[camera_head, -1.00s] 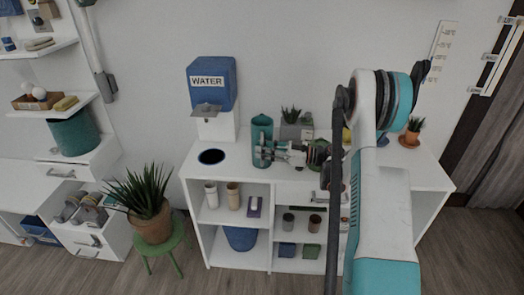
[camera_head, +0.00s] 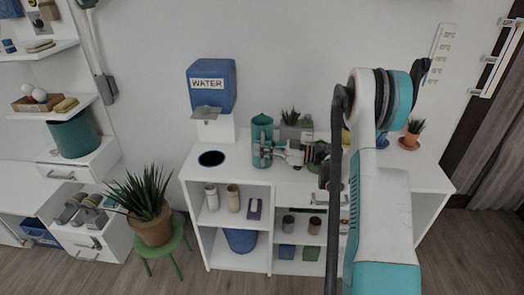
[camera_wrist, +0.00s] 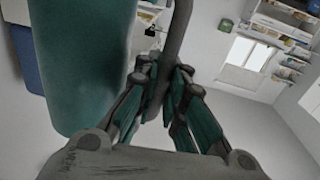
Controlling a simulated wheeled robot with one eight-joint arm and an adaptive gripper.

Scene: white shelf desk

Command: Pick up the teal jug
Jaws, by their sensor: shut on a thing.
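The teal jug (camera_head: 262,126) stands upright on the white shelf desk, to the right of the water dispenser. It also fills the left of the wrist view (camera_wrist: 85,60). My gripper (camera_head: 268,153) reaches it from the right, at its front side. In the wrist view my gripper (camera_wrist: 163,82) has its fingers closed around a thin grey bar, which looks like the jug's handle (camera_wrist: 180,30). The jug's body is beside the fingers. I cannot tell whether the jug's base touches the desk top.
The blue water dispenser (camera_head: 212,88) stands left of the jug, behind a dark round opening (camera_head: 211,158) in the desk top. A grey planter (camera_head: 291,131) is close behind my gripper. A small potted plant (camera_head: 412,133) stands at the right end.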

